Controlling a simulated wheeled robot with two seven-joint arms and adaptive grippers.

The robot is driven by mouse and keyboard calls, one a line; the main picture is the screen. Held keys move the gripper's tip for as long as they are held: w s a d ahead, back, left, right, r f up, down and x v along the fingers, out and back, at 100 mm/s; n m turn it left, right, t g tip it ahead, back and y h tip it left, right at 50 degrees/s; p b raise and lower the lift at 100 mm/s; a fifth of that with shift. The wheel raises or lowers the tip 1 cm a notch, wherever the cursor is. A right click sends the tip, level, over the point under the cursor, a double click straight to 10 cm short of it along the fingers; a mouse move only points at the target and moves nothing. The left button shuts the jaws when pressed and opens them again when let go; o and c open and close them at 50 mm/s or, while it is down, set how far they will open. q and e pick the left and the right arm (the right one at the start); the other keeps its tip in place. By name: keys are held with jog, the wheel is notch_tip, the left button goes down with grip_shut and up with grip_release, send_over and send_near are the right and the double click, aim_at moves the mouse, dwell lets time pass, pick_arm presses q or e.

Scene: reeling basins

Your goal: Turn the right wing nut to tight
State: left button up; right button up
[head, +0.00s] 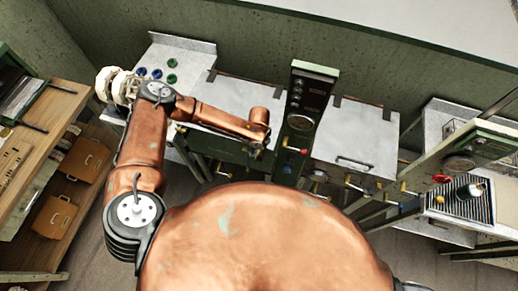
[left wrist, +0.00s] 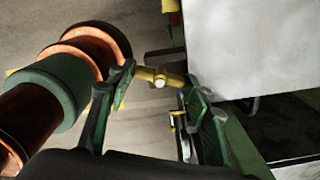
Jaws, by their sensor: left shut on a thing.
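My left gripper (head: 257,150) reaches down at the front edge of the left metal-lidded basin (head: 240,90), left of the green control column. In the left wrist view my left gripper (left wrist: 157,80) has its green fingers on either side of a brass, wing-nut-like piece (left wrist: 160,77) and is shut on it. The piece lies crosswise between the fingertips. In the head view the fingertips are small and dark, and the held piece cannot be made out. I cannot tell how tight it is, or surely that it is the right wing nut. My right gripper is out of view.
The green control column (head: 312,95) with a gauge stands between the left basin and a right lidded basin (head: 355,138). Brass handles (head: 350,183) and a red-tipped lever (head: 303,151) stick out along the front. A wooden shelf (head: 40,165) stands at left.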

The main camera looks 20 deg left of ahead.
pick_arm(q)
jog(key=m+p, duration=0.1)
jog(key=m, duration=0.3)
jog(key=shift+m, duration=0.3)
jog(key=m, duration=0.4)
jog(key=shift+m, duration=0.3)
jog(key=m, duration=0.3)
jog(key=shift+m, duration=0.4)
jog(key=o, duration=1.2)
jog(key=shift+c, duration=0.2)
jog(key=shift+r, duration=0.1)
